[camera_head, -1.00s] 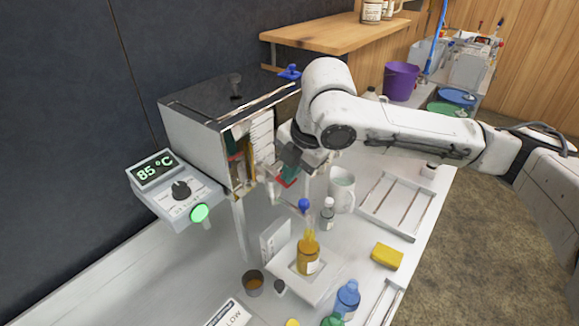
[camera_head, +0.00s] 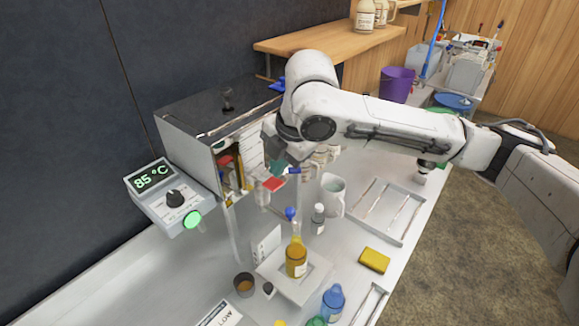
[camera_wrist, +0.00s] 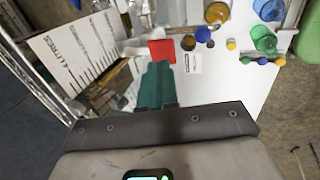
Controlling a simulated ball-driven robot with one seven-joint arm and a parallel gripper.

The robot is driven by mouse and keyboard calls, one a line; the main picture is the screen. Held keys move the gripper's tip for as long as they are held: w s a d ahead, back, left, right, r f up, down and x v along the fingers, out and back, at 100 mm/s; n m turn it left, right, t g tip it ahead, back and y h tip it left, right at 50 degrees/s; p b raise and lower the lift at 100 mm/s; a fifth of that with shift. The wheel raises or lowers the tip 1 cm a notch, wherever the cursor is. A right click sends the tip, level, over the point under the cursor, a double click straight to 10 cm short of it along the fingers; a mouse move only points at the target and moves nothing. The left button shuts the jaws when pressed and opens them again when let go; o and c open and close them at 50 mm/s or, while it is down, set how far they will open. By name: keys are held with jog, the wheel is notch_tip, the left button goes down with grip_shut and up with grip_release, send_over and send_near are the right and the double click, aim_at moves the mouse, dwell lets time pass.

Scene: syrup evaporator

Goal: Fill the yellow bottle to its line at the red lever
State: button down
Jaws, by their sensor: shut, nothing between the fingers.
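A bottle with amber contents and a yellow neck (camera_head: 296,264) stands upright on a small white stand (camera_head: 303,292) below and in front of the evaporator. It also shows at the top of the wrist view (camera_wrist: 217,12). A blue knob shows just above it; I cannot tell whether it belongs to the bottle. Its fill line is too small to make out. The red lever (camera_head: 273,184) is at the evaporator's front. My gripper (camera_head: 278,169) is shut and empty, its teal fingertips at the red lever (camera_wrist: 161,50); I cannot tell if they touch.
The evaporator (camera_head: 210,130) has a control box (camera_head: 165,198) reading 85 °C with a green button lit. A small white-capped bottle (camera_head: 318,220), a pitcher (camera_head: 333,195), a yellow sponge (camera_head: 374,260), a brown cup (camera_head: 244,285) and a blue bottle (camera_head: 333,302) stand around.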

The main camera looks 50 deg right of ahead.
jog(key=w+b+v, duration=0.1)
jog(key=w+v, duration=0.1)
jog(key=v, duration=0.7)
jog(key=shift+s+r, duration=0.15)
jog(key=shift+r, duration=0.45)
